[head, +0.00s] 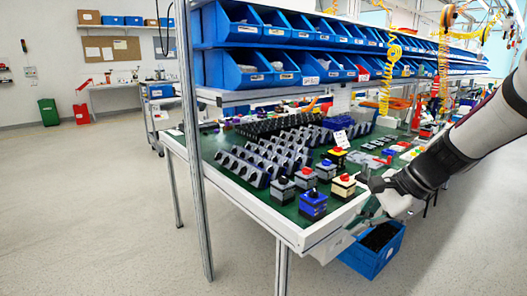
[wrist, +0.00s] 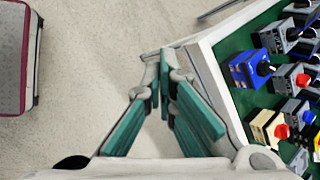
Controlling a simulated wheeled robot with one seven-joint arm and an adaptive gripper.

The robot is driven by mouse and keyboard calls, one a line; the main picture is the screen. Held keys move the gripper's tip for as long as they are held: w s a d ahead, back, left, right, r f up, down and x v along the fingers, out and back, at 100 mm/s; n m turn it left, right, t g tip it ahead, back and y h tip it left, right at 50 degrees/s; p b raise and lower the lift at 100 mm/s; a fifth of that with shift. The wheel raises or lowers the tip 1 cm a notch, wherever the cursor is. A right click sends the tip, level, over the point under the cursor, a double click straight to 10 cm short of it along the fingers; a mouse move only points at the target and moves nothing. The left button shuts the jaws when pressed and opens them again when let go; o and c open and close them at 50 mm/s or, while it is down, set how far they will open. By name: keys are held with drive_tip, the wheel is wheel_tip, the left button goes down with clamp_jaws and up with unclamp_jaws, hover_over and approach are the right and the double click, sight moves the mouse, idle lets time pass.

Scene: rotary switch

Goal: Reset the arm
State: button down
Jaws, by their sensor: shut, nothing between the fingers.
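My gripper touches neither.
Grey switch boxes (head: 282,191) and rows of grey parts (head: 262,160) cover much of the bench. Blue bins (head: 240,70) fill the shelves above. A blue crate (head: 372,252) is below the bench edge. The floor (head: 90,220) at left is clear.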

drive_tip(key=s+a+r+n+g+h, duration=0.1)
drive_tip(key=s+a+r+n, duration=0.15)
drive_tip(key=s, duration=0.35)
drive_tip(key=s+a+r+n+h, duration=0.1)
drive_tip(key=s+n, duration=0.2)
drive_tip(key=s, duration=0.3)
drive_tip(key=s+a+r+n+g+h, duration=0.1)
drive_tip(key=s+n, duration=0.2)
drive_tip(key=s, duration=0.3)
drive_tip(key=s+d+f+n+h, duration=0.1)
drive_tip(key=s+d+n+h, duration=0.15)
drive_tip(key=s, duration=0.45)
drive_tip(key=s+d+n+h, duration=0.1)
drive_tip(key=s+n, duration=0.3)
drive_tip(key=s, duration=0.3)
wheel_tip(320, 180, up, 19)
drive_tip(key=t+p, duration=0.3)
drive_tip(key=p, duration=1.4)
drive_tip(key=shift+a+r+n+y+p, duration=0.15)
drive_tip(key=shift+n+y+p, duration=0.15)
drive_tip(key=shift+y+p, duration=0.1)
